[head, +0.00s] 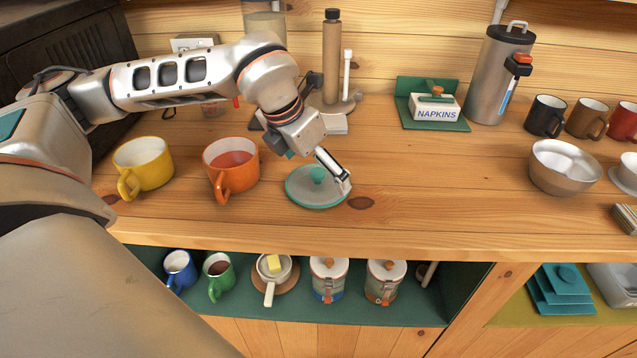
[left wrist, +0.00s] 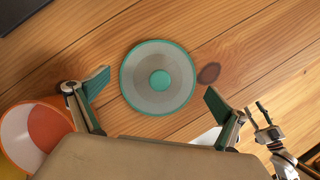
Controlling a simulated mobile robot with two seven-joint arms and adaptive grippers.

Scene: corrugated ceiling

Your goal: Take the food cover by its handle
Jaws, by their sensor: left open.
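The food cover (head: 300,197) is a round, grey-green disc with a teal rim and a round teal knob as its handle (head: 317,174). It lies on the wooden counter, right of the orange mug. In the left wrist view the cover (left wrist: 137,89) is seen from above, with its knob (left wrist: 160,81) near the middle. My left gripper (head: 318,169) is over the far side of the cover, open and empty. In the left wrist view its fingers (left wrist: 157,88) stand wide apart on either side of the knob, not touching it.
An orange mug (head: 231,168) and a yellow mug (head: 143,166) stand to the left. A napkin box (head: 434,107), a flask (head: 497,80) and a bowl (head: 565,170) stand to the right. The counter right of the cover is clear. A shelf with jars (head: 328,280) lies below.

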